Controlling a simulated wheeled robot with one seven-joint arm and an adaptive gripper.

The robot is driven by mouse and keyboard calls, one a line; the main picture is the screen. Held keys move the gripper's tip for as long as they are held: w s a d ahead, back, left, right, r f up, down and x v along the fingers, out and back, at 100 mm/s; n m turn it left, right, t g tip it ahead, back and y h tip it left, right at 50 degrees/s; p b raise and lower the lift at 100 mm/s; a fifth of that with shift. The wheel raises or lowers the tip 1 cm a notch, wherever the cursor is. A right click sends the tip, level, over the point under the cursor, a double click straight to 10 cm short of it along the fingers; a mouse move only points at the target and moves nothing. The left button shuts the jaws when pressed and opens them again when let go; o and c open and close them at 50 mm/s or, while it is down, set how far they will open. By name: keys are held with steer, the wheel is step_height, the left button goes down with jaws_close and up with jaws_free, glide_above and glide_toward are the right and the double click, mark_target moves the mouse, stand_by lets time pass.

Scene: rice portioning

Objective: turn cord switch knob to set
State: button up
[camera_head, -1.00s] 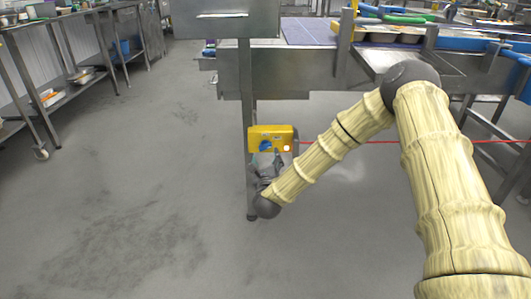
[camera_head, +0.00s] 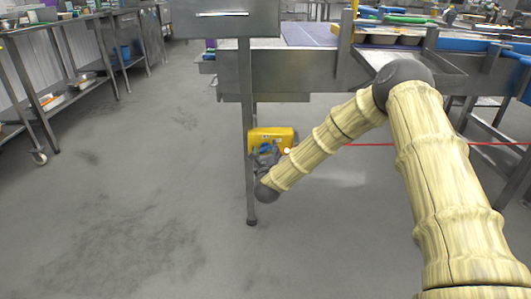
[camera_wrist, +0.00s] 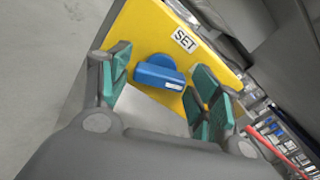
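The yellow cord switch box (camera_head: 286,136) is fixed at the thin metal post in the head view. In the wrist view, its yellow face (camera_wrist: 143,35) fills the middle, with a blue knob (camera_wrist: 153,73) and a white SET label (camera_wrist: 184,40) to the knob's upper right. A white mark on the knob lies at its lower-right end, turned away from the label. My gripper (camera_wrist: 161,70) is open, with green-padded fingers on both sides of the knob and gaps visible.
A red cord (camera_head: 400,145) runs right from the box's side. The metal post (camera_head: 247,100) stands beside the box, under a steel cabinet (camera_head: 222,20). A steel conveyor table (camera_head: 300,72) is behind. The floor at left is clear up to a shelved bench (camera_head: 75,90).

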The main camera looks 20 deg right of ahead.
steer(key=c, duration=0.6)
steer(key=shift+n+p, duration=0.4)
steer(key=shift+r+n+p, duration=0.1)
steer(key=shift+n+p, duration=0.75)
steer(key=shift+n, duration=0.15)
steer(key=n+p, duration=0.3)
steer(key=n, duration=0.1)
steer(key=shift+n, duration=0.3)
steer(key=n+p, duration=0.3)
steer(key=n, duration=0.2)
steer(key=shift+p, duration=0.3)
steer(key=shift+n, duration=0.5)
steer(key=shift+f+p, duration=0.2)
steer(key=shift+p, duration=0.1)
